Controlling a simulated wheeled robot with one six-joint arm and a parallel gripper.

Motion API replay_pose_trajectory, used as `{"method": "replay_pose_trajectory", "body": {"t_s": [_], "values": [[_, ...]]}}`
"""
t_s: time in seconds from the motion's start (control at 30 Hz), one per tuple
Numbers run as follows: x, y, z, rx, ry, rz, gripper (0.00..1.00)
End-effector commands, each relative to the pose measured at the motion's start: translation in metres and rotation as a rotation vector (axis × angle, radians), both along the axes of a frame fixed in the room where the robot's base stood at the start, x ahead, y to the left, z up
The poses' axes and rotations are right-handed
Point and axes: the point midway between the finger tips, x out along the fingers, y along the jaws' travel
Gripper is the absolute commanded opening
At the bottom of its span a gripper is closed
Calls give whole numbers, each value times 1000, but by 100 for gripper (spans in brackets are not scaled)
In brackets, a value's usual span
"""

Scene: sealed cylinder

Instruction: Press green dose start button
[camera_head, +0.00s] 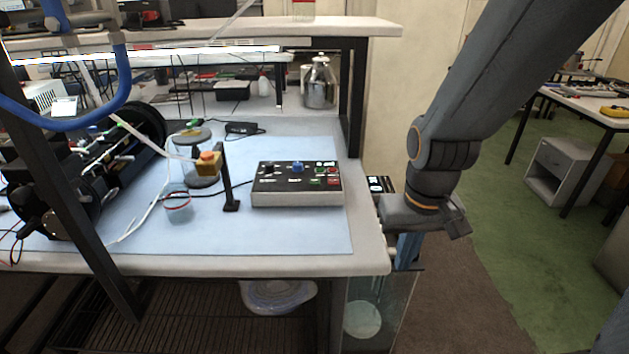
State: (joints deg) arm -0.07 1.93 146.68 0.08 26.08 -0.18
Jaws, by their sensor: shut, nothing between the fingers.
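A control box (297,198) with a black top panel and pale sides sits on the blue mat near the table's right end. Its panel carries a blue knob (297,167), a green button (317,183) on the right side, and small red parts beside it. The labels are too small to read. My gripper (408,250) hangs at the end of my arm, just off the table's right edge, to the right of and lower than the box. It is shut and empty, apart from the box. Its fingertips are hard to make out.
A glass jar (198,170) and a small cup (178,208) are further left. A raised shelf (330,28) runs behind. A clear tank (385,315) stands below my gripper.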

Motion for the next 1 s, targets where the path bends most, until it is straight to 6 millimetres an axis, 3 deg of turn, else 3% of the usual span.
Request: {"method": "replay_pose_trajectory", "body": {"t_s": [0.77, 0.87, 1.0], "values": [[1, 1, 0, 2, -3, -2, 0], [10, 8, 3, 17, -25, -11, 0], [41, 29, 13, 72, -101, -58, 0]]}}
